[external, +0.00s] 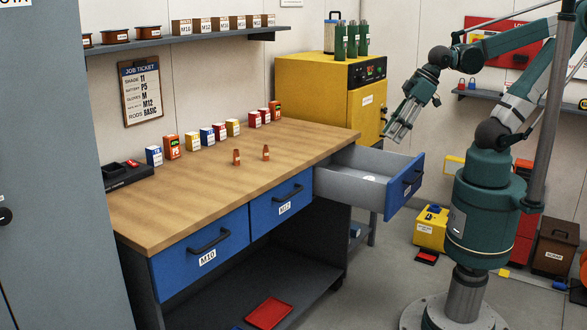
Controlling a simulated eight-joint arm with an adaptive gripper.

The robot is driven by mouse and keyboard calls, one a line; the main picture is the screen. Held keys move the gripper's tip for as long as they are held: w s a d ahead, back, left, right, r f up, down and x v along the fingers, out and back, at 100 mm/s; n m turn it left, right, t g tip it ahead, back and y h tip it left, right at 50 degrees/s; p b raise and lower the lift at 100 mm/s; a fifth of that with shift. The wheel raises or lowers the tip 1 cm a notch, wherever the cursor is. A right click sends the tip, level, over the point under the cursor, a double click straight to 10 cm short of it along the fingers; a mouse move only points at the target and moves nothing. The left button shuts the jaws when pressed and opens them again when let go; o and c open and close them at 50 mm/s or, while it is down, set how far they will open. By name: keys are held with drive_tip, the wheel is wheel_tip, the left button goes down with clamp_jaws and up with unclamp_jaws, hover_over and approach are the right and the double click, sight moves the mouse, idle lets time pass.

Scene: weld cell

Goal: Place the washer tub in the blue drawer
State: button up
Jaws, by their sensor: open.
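A blue-fronted drawer (404,187) at the right end of the workbench is pulled open; its grey inside shows. A small white item (370,178) lies on its floor, too small to identify. Two more blue drawers, marked M10 (205,254) and M12 (283,206), are shut. My gripper (393,137) is open and appears empty, hanging above and behind the open drawer, tilted downward.
Several coloured boxes (207,135) and two small copper-coloured pieces (266,152) stand on the wooden bench top (220,190). A yellow cabinet (310,95) with green bottles (352,40) stands behind. A red tray (268,313) lies on the lower shelf. The bench's front half is clear.

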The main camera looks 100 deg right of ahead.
drive_tip(key=shift+s+a+r+n+t, duration=0.2)
drive_tip(key=shift+a+r+n, duration=0.15)
drive_tip(key=shift+r+n, duration=0.1)
drive_tip(key=shift+s+a+r+n+t, duration=0.2)
drive_tip(key=shift+a+r+n, duration=0.15)
drive_tip(key=shift+r, duration=0.05)
idle(0.8)
